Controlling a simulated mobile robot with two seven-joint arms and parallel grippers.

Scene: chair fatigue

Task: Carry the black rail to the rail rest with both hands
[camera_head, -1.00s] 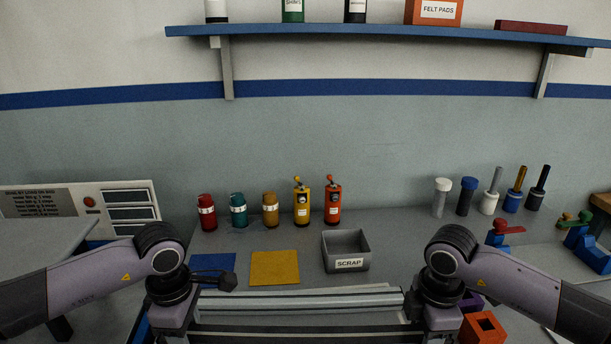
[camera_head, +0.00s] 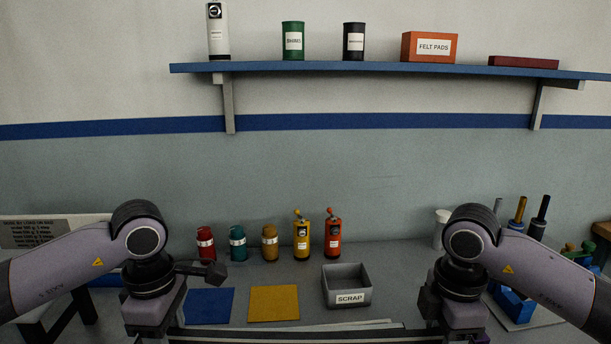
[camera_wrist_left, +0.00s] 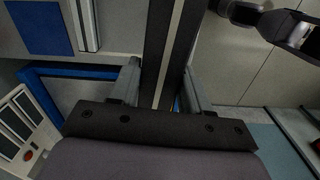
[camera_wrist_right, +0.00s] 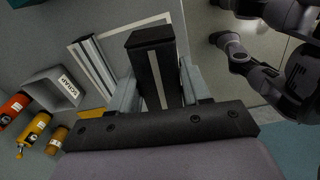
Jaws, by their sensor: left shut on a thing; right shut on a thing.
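The black rail (camera_wrist_left: 182,40) is a long dark bar with a pale stripe along it. My left gripper (camera_wrist_left: 160,85) is shut on it, with one finger on each side. My right gripper (camera_wrist_right: 157,85) is shut on the same rail (camera_wrist_right: 150,45), close to its square end. In the head view the rail spans between both grippers at the bottom edge, mostly cut off, and both sets of fingertips are out of sight. It appears held above the bench. I cannot make out the rail rest for certain in any view.
A grey scrap bin (camera_head: 347,292), a yellow mat (camera_head: 274,303) and a blue mat (camera_head: 209,306) lie beyond the arms. Several bottles stand behind them. Blue fixtures (camera_head: 515,305) stand at right, partly behind my right arm.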

